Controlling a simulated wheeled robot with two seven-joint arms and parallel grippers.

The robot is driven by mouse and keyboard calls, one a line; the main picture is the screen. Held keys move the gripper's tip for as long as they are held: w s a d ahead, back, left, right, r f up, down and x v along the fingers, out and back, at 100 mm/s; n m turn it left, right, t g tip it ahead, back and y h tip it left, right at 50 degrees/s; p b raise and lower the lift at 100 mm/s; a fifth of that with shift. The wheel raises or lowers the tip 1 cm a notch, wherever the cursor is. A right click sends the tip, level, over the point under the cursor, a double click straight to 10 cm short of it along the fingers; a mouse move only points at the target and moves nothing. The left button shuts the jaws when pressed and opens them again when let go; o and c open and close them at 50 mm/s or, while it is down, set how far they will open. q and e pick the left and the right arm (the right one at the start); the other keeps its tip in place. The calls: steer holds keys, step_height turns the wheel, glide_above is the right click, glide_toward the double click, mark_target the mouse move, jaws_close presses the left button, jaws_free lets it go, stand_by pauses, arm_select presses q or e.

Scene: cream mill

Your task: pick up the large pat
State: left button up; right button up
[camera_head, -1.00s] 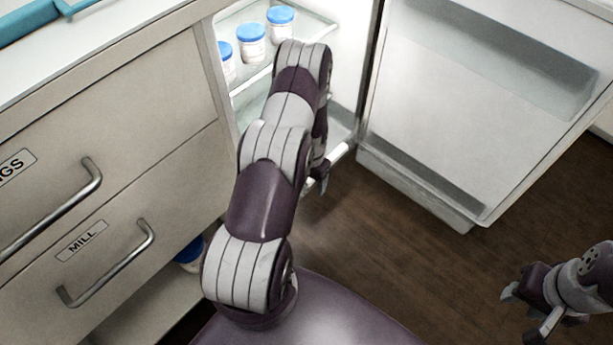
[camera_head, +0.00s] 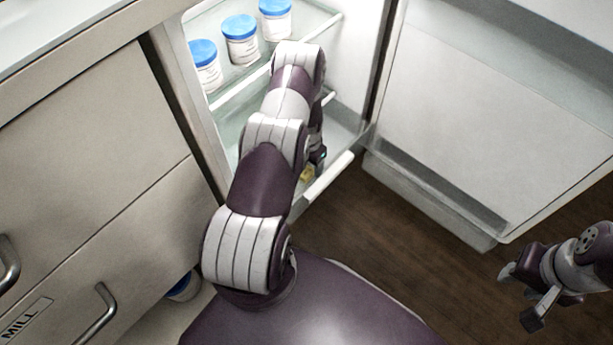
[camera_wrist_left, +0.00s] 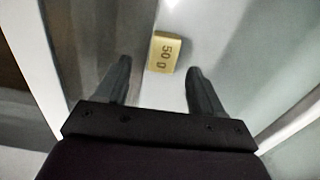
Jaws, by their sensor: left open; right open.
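A yellow pat (camera_wrist_left: 163,52) marked "50 g" lies on a pale surface in the left wrist view, just beyond and between my fingertips. A small yellow patch of it (camera_head: 306,174) shows low in the open fridge in the head view, mostly hidden by my left arm. No other pat is in sight to compare its size. My left gripper (camera_wrist_left: 159,70) is open and empty, its two fingers spread wider than the pat and not touching it. My right gripper (camera_head: 520,296) is open and empty over the floor at the right.
Blue-lidded jars (camera_head: 240,40) stand on the fridge's glass shelf (camera_head: 270,62), above the pat. The fridge door (camera_head: 490,110) stands open at the right. Drawers (camera_head: 80,150) with bar handles line the left.

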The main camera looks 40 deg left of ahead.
mark_target(307, 171)
arm_select(q)
steer(key=f, duration=0.1)
steer(key=f+b, duration=0.1)
steer(key=f, duration=0.1)
steer(key=f+b, duration=0.1)
steer(key=shift+a+f, duration=0.25)
steer(key=shift+f, duration=0.05)
steer(key=shift+r, duration=0.1)
arm_select(e)
step_height(307, 171, down, 4)
steer(key=shift+r, duration=0.25)
arm_select(q)
steer(key=c, duration=1.1)
steer(key=shift+r, duration=0.15)
arm_select(e)
steer(key=shift+r, duration=0.1)
